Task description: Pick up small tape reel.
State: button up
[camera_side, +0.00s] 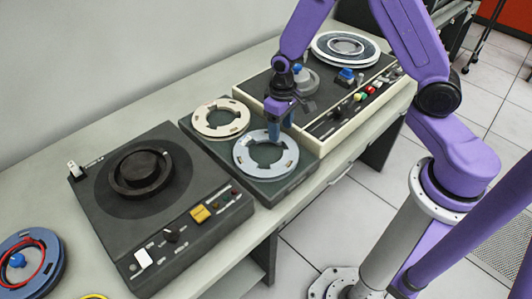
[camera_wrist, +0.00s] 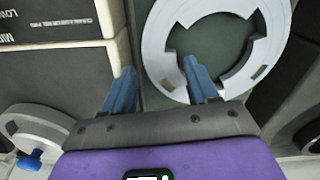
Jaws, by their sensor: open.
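Two ring-shaped reels with open centres lie flat on a dark tray (camera_side: 202,137): a pale blue-grey reel (camera_side: 240,160) in front and a beige reel (camera_side: 221,118) behind. They look close in size. My gripper (camera_side: 280,130) points down at the right side of the blue-grey reel, its blue fingers open. In the wrist view, my open gripper (camera_wrist: 159,69) has its right finger over the opening of the blue-grey reel (camera_wrist: 157,50) and its left finger outside the rim. Part of the rim lies between them. I cannot tell whether the fingers touch it.
A cream-sided tape deck (camera_side: 340,118) with buttons stands close to the right of the tray; it carries a grey reel (camera_side: 303,80) and a larger reel (camera_side: 345,46). A dark deck (camera_side: 112,222) with a black spindle stands to the left. The table's front edge is near.

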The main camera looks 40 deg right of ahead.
jog(key=shift+f, duration=1.45)
grip_shut()
jog(key=shift+r, duration=0.2)
